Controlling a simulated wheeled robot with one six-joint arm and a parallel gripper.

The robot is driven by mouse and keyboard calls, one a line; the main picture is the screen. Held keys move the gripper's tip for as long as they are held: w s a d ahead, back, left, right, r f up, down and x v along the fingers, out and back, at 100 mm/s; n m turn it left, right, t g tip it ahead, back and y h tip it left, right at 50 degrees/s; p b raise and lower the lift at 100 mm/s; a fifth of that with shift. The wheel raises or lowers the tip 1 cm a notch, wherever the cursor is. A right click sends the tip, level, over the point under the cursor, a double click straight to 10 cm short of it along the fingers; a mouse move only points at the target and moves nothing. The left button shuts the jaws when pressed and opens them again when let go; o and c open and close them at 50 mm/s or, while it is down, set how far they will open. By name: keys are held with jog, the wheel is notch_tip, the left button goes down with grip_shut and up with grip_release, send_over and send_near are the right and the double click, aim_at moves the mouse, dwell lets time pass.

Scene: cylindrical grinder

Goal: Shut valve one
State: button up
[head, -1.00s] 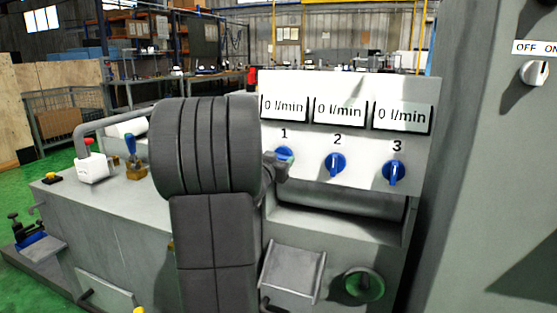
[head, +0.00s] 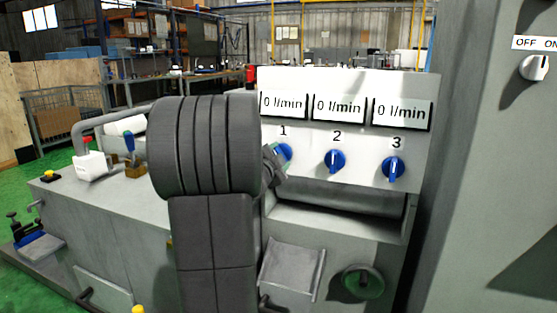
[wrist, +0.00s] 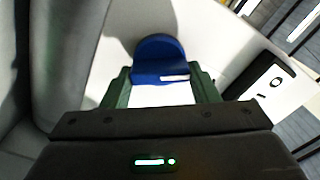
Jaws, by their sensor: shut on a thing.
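Valve one is the blue knob (head: 285,152) under the number 1 on the white panel, partly hidden behind my gripper in the head view. My gripper (head: 274,166) is at this knob, tilted, and mostly hidden behind my arm. In the wrist view, the blue knob (wrist: 158,55) sits between the two green fingers of my gripper (wrist: 162,82), which is shut on it. A white mark shows on the knob. The display (head: 284,107) above valve one reads 0 l/min.
Blue knobs of valve two (head: 335,161) and valve three (head: 393,168) sit to the right, handles upright; their displays also read 0 l/min. A ledge (head: 335,225) and a green round knob (head: 363,281) are below. A tall grey cabinet (head: 480,180) stands at right.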

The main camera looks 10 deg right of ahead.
jog(key=m+b, duration=0.2)
jog(key=m, duration=0.4)
jog(key=shift+f, duration=0.15)
jog(key=shift+m, duration=0.4)
jog(key=o, duration=1)
jog(key=shift+s, duration=0.1)
jog(key=p+v, duration=0.2)
jog(key=v, duration=1.1)
jog(key=shift+s+a, duration=0.25)
jog(key=shift+s, duration=0.05)
jog(key=shift+w, duration=0.1)
